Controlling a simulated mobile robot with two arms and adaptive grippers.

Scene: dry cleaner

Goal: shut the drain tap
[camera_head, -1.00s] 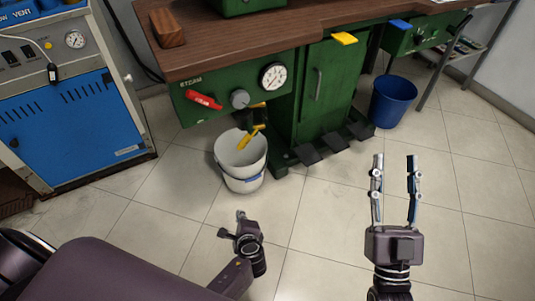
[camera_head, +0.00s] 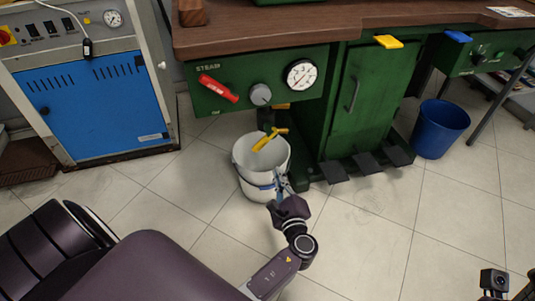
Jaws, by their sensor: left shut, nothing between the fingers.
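The drain tap (camera_head: 269,139) has a yellow lever handle. It hangs below the green steam panel (camera_head: 208,100), over the white bucket (camera_head: 249,181). Its lever slants from upper right to lower left, neither level nor upright in the picture. My left gripper (camera_head: 279,178) is shut and empty. It appears in front of the bucket's right side, below and slightly right of the tap's lever and apart from it. Its fingertips overlap the bucket in the picture; I cannot tell whether they touch it. My right gripper's fingers are out of view.
A red lever (camera_head: 218,88), a grey knob (camera_head: 260,94) and a gauge (camera_head: 300,75) sit on the panel above. Black pedals (camera_head: 366,163) and a blue bin (camera_head: 440,129) stand to the right. The tiled floor in front is clear.

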